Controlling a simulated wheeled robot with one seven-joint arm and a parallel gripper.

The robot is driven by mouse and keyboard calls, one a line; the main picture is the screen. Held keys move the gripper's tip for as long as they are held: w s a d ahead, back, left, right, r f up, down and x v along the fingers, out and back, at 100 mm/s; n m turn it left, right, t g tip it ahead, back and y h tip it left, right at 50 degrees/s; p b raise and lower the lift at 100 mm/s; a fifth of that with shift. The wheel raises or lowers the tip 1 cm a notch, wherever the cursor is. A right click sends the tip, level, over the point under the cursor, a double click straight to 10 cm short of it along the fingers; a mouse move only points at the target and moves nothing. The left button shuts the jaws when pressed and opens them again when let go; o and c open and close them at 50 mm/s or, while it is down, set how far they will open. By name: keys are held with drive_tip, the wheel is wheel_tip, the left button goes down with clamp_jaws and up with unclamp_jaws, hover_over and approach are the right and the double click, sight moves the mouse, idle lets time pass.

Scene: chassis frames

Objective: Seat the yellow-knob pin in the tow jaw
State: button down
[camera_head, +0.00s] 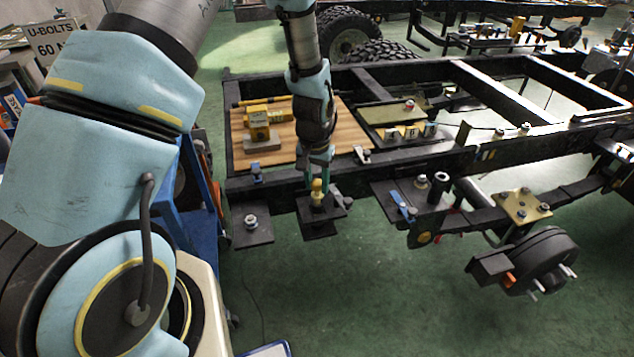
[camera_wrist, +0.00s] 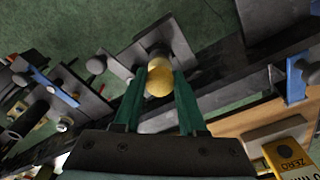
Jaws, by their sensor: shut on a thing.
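The pin's yellow knob (camera_head: 317,186) shows just below my gripper (camera_head: 319,166), over the dark tow jaw (camera_head: 322,221) at the front of the chassis frame. In the wrist view the round yellow knob (camera_wrist: 160,82) sits between the two green fingers of my gripper (camera_wrist: 160,77), which are shut on it. The black plate of the tow jaw (camera_wrist: 180,39) lies beyond the knob. The pin's shank is mostly hidden by the knob and fingers, so I cannot tell how deep it sits in the jaw.
A wooden board (camera_head: 283,157) with yellow boxes (camera_head: 258,118) lies behind the jaw on the frame. A black plate with a bolt (camera_head: 251,227) is on the left. A bracket with a blue-handled part (camera_head: 402,203) is on the right. Green floor (camera_head: 330,290) is clear in front.

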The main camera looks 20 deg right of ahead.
drive_tip(key=shift+f+b, duration=0.55)
drive_tip(key=shift+f, duration=0.3)
drive_tip(key=shift+c, duration=1.9)
unclamp_jaws()
drive_tip(key=shift+r, duration=0.15)
drive_tip(key=shift+r+p, duration=1.15)
drive_tip(key=shift+r, duration=0.25)
wheel_tip(320, 180, up, 5)
drive_tip(key=p, duration=0.3)
drive_tip(key=shift+p, duration=0.3)
